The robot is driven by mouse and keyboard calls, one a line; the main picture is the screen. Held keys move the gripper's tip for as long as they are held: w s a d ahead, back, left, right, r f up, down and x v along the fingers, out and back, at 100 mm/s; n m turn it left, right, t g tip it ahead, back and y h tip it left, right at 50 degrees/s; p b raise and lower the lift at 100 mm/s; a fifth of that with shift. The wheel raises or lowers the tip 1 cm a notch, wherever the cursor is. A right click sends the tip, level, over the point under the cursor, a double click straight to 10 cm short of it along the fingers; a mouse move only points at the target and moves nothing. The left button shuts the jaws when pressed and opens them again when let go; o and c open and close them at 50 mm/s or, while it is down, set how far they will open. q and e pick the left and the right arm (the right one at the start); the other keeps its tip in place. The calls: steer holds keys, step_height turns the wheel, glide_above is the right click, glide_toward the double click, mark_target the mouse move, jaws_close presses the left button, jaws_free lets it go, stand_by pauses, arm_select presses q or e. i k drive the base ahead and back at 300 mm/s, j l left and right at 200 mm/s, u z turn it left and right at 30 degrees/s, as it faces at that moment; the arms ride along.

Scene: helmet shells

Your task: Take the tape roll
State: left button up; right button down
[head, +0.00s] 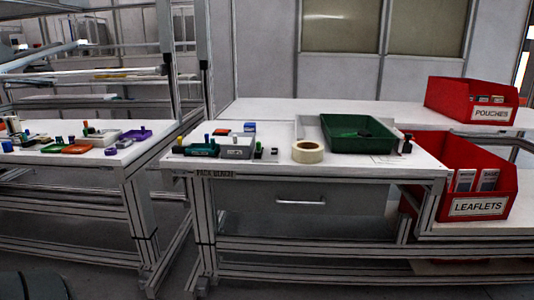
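A cream tape roll (307,152) lies on its flat side on the white pack bench (270,172), near the front edge and just left of the green tray. Its top ring and hole face up. Nothing touches it from above. Neither of my grippers shows in the head view. The bench stands some way in front of me.
A green tray (385,142), a small dark bottle (407,143) and a grey box (237,147) stand around the roll. Red bins for pouches (448,102) and leaflets (430,158) are at right. Another table (45,156) with small parts is at left. Grey floor lies between.

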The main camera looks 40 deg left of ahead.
mark_target(303, 152)
steer(key=i+j+u, duration=0.2)
steer(key=i+u, duration=0.2)
steer(key=i+j+u, duration=0.1)
steer(key=i+u, duration=0.55)
steer(key=u, duration=0.15)
steer(key=i+l, duration=0.1)
steer(key=i, duration=0.2)
steer(key=i+l, duration=0.1)
steer(key=i, duration=0.15)
steer(key=k+z, duration=0.1)
steer(key=k, duration=0.4)
steer(key=k+l+z, duration=0.1)
steer(key=k, duration=0.4)
steer(key=l, duration=0.1)
